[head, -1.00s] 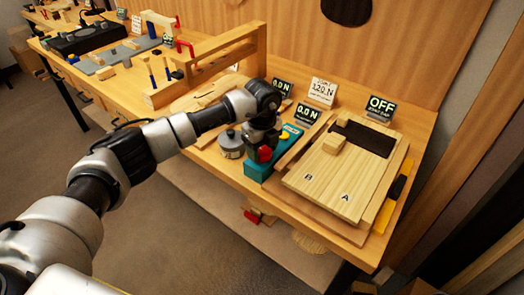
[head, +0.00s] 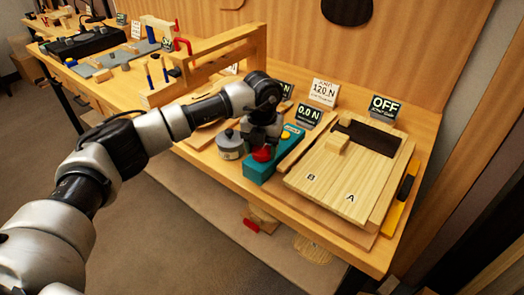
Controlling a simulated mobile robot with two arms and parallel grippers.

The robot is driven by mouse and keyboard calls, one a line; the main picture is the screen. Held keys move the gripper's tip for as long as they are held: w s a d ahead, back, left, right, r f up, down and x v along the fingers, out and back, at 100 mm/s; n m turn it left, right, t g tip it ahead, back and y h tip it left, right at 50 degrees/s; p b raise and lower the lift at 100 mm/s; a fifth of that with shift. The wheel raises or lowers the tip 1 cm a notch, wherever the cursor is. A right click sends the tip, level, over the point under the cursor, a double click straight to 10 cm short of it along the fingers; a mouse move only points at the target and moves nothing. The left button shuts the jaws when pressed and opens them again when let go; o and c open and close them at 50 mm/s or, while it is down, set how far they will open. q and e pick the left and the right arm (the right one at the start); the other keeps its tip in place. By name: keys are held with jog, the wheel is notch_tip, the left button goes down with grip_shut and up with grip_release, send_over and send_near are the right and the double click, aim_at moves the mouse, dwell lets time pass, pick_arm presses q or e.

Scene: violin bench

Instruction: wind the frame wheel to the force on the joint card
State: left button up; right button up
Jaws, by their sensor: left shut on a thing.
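The joint card (head: 323,93) is a white card at the back of the bench and reads 120 N. A dark display (head: 308,115) in front of it reads 0.0 N. A red round knob (head: 262,155), which looks like the frame wheel, sits on the teal block (head: 262,170) at the bench's front edge. My left gripper (head: 261,142) comes down over this knob and is shut on it; its fingers are mostly hidden by its own body. My right gripper is out of view.
A light wooden board (head: 335,185) marked A and B lies right of the teal block, with an OFF display (head: 384,105) behind it. A grey lidded pot (head: 229,146) stands close left of the block. A wooden frame (head: 215,60) stands farther left.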

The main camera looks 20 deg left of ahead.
pick_arm(q)
jog(key=m+b, duration=0.1)
jog(key=m, duration=0.3)
jog(key=shift+f+m+b, duration=0.1)
jog(key=shift+m+b, duration=0.2)
jog(key=shift+b, duration=0.1)
jog(key=m+b, duration=0.1)
jog(key=m, duration=0.3)
jog(key=shift+m+b, duration=0.3)
jog(key=m+b, duration=0.1)
jog(key=m, duration=0.3)
jog(key=shift+m, duration=0.3)
jog(key=m+b, duration=0.1)
jog(key=m, duration=0.3)
jog(key=shift+m, duration=0.4)
jog(key=o, duration=0.9)
